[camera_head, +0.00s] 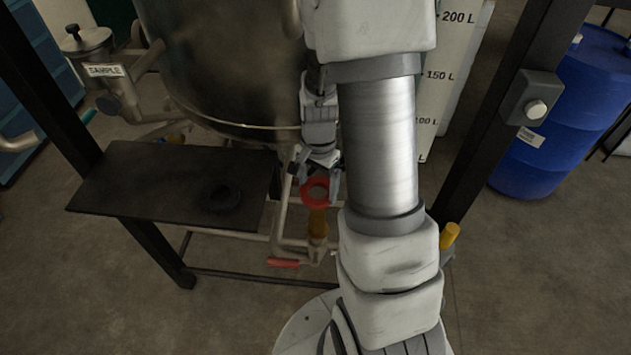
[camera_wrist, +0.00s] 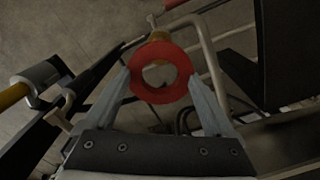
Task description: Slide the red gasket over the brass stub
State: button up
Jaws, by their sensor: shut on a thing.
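The red gasket (camera_head: 316,191) is a flat ring with a round hole. My gripper (camera_head: 320,185) is shut on it, one finger on each side. In the wrist view the gasket (camera_wrist: 160,74) sits between the fingertips of my gripper (camera_wrist: 160,80). The brass stub (camera_head: 318,226) shows just below the gasket in the head view, on the pipework under the tank. In the wrist view a bit of the brass stub (camera_wrist: 159,36) shows past the gasket's far edge. The gasket appears apart from the stub, though the exact gap is hard to tell.
A dark shelf (camera_head: 130,190) with a black ring (camera_head: 221,197) on it is left of my gripper. The metal tank (camera_head: 220,70) stands behind. Pipes with a red handle (camera_head: 283,262) run below. A blue barrel (camera_head: 560,115) and a dark post are at right.

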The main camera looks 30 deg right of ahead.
jog(key=b, duration=0.5)
send_over(317, 221)
jog(key=w+d, duration=0.1)
jog(key=w, duration=0.1)
jog(key=shift+s+f, duration=0.15)
jog(key=shift+f, duration=2.8)
jog(key=shift+f+b, duration=3.3)
jog(key=shift+f, duration=1.25)
jog(key=o, duration=1)
notch_tip(317, 221, up, 18)
jog(key=p, duration=0.5)
jog(key=shift+f+p, duration=0.25)
jog(key=shift+p, duration=0.1)
